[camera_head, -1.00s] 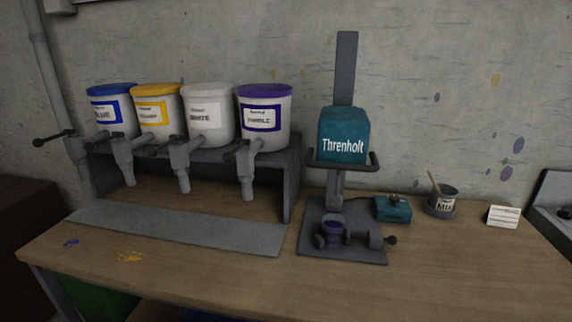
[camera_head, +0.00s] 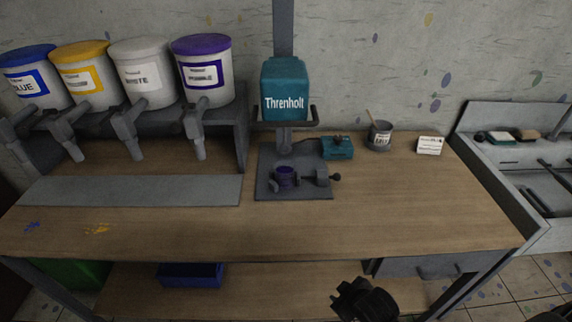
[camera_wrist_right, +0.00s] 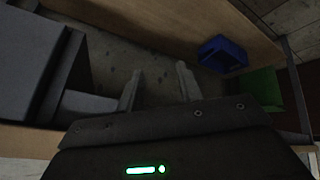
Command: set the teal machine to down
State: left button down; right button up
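The teal machine (camera_head: 285,88), marked Threnholt, stands at the back of the wooden bench. Its teal head sits up on a grey column, with clear space between it and the grey base plate (camera_head: 293,188). A small purple piece (camera_head: 286,176) sits in the clamp on the base below. My right gripper (camera_head: 363,298) is low in front of the bench, away from the machine. In the right wrist view its two fingers (camera_wrist_right: 160,80) are apart with nothing between them. My left gripper is out of view.
Paint tubs with taps stand on a rack (camera_head: 241,120) at left. A teal box (camera_head: 338,148), a mixing cup (camera_head: 380,136) and a white card (camera_head: 430,146) are right of the machine. The bench front (camera_head: 300,232) is clear. A blue bin (camera_head: 190,276) is below.

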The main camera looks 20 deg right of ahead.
jog(key=w+r+n+t, duration=0.1)
jog(key=w+r+n, duration=0.1)
jog(key=r, duration=0.4)
jog(key=w+a+r+n+t+y, duration=0.1)
jog(key=w+r+t, duration=0.1)
jog(key=w+r, duration=0.2)
jog(key=w+r+n+t+p, duration=0.1)
jog(key=w+r+n+t, duration=0.1)
jog(key=r, duration=0.6)
jog(key=shift+w+a+r+n+y, duration=0.2)
jog(key=shift+w+r+n+y, duration=0.15)
jog(key=shift+w, duration=0.25)
jog(key=w+r+n+t+y, duration=0.3)
jog(key=w+r+n, duration=0.2)
jog(key=r, duration=0.4)
jog(key=n+t+y, duration=0.2)
jog(key=n+y, duration=0.3)
jog(key=n, duration=0.5)
send_near(289, 126)
jog(key=shift+m, duration=0.25)
jog(key=p+x, duration=0.4)
jog(key=x, duration=0.6)
jog(key=shift+p, duration=0.4)
jog(key=shift+w+a, duration=0.25)
jog(key=shift+w, duration=0.3)
grip_shut()
